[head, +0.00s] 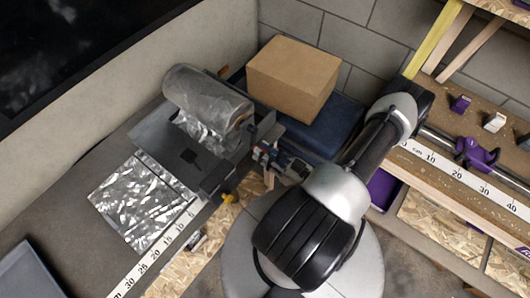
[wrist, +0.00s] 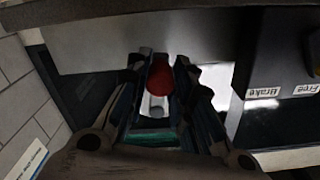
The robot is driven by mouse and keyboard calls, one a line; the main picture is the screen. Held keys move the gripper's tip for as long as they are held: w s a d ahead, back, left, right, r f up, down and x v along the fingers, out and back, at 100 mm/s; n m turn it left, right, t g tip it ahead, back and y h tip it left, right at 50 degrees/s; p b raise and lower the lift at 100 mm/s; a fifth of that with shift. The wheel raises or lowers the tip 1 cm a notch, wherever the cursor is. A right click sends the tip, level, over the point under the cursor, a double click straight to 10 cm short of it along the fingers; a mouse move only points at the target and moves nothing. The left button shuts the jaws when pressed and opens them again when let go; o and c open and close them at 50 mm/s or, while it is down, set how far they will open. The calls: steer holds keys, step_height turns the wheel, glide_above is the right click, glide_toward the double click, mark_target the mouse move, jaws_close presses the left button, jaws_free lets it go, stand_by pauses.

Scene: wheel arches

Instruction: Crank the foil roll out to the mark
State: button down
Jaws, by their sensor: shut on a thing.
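The grey foil roll (head: 205,98) lies in a dark dispenser stand (head: 208,172) on the bench. A crinkled silver foil sheet (head: 138,200) lies flat in front of the stand, beside a white ruler strip (head: 158,250) with numbers. My gripper (head: 268,158) is at the right side of the stand. In the wrist view my gripper (wrist: 162,62) is shut on a red crank knob (wrist: 160,82), which sits between the fingers. The rest of the crank is mostly hidden. Labels "Free" (wrist: 303,90) and "Brake" (wrist: 263,92) show upside down on the dark side panel.
A cardboard box (head: 292,78) stands on a dark blue object (head: 318,125) behind my gripper. A small yellow piece (head: 228,198) is near the ruler's upper end. A shelf with purple and white items (head: 460,103) is at the right. A grey tray (head: 28,272) is at lower left.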

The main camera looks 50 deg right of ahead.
steer(key=shift+r, duration=0.15)
steer(key=c, duration=1.4)
jaws_free()
steer(key=shift+o, duration=0.2)
steer(key=shift+s, duration=0.1)
steer(key=s, duration=0.7)
steer(key=shift+s+d, duration=0.2)
steer(key=shift+d, duration=0.1)
